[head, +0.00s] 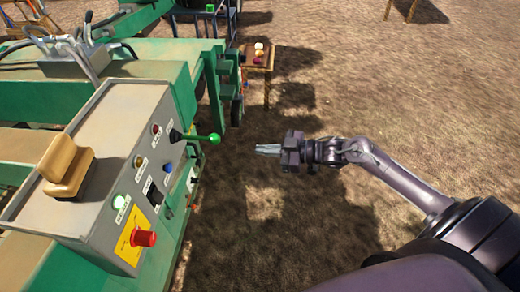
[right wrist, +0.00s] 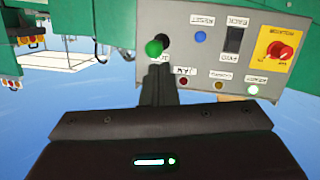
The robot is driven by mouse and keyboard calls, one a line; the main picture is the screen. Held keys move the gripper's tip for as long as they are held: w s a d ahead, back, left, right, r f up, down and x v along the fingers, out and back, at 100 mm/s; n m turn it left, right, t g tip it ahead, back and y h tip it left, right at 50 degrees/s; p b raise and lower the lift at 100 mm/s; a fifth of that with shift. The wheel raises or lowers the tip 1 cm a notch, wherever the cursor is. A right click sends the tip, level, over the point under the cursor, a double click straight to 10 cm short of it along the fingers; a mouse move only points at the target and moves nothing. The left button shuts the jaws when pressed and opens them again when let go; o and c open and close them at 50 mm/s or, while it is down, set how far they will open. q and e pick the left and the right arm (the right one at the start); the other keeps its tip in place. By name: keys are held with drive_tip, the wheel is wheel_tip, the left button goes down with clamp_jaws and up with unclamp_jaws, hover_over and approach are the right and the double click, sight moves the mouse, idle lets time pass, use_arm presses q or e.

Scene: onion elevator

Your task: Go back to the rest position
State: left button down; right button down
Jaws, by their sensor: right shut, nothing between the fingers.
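My right gripper (head: 268,149) is shut and empty, held over the ground to the right of the control panel (head: 95,180) in the head view. The panel belongs to the green machine. A lever with a green knob (head: 215,138) sticks out from the panel's side, a little left of the fingertips, with a visible gap in the head view. In the right wrist view the shut fingers (right wrist: 160,85) point at the panel, just below the green knob (right wrist: 154,48); I cannot tell the distance there. My left gripper is not in view.
The panel carries a red knob (head: 143,238) on a yellow plate, a lit green button (head: 119,202), a blue button (head: 168,167) and a tan handle block (head: 66,165). A small wooden table (head: 268,62) with several items stands behind. Open soil lies to the right.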

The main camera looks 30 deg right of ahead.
drive_tip(key=shift+w, duration=0.1)
drive_tip(key=s+d+f+m+h, duration=0.2)
drive_tip(key=s+f+h, duration=0.1)
drive_tip(key=f, duration=0.7)
drive_tip(key=s+d+f+m+h, duration=0.2)
drive_tip(key=s+f+m, duration=0.1)
drive_tip(key=f, duration=0.6)
drive_tip(key=s+d+f+m+h, duration=0.2)
drive_tip(key=s+f+h, duration=0.1)
drive_tip(key=f, duration=0.7)
drive_tip(key=s+a+f+m+g+h, duration=0.25)
drive_tip(key=s+f+g, duration=0.25)
drive_tip(key=s+f, duration=0.85)
drive_tip(key=s+a+f+g, duration=0.2)
drive_tip(key=s+a+f, duration=0.1)
drive_tip(key=s, duration=0.6)
drive_tip(key=s+a+f+g+h, duration=0.1)
drive_tip(key=s+a+f+g, duration=0.1)
drive_tip(key=s, duration=0.8)
drive_tip(key=a+f, duration=0.1)
drive_tip(key=a, duration=0.1)
drive_tip(key=shift+s+a+f+g, duration=0.25)
drive_tip(key=shift+a+g, duration=0.05)
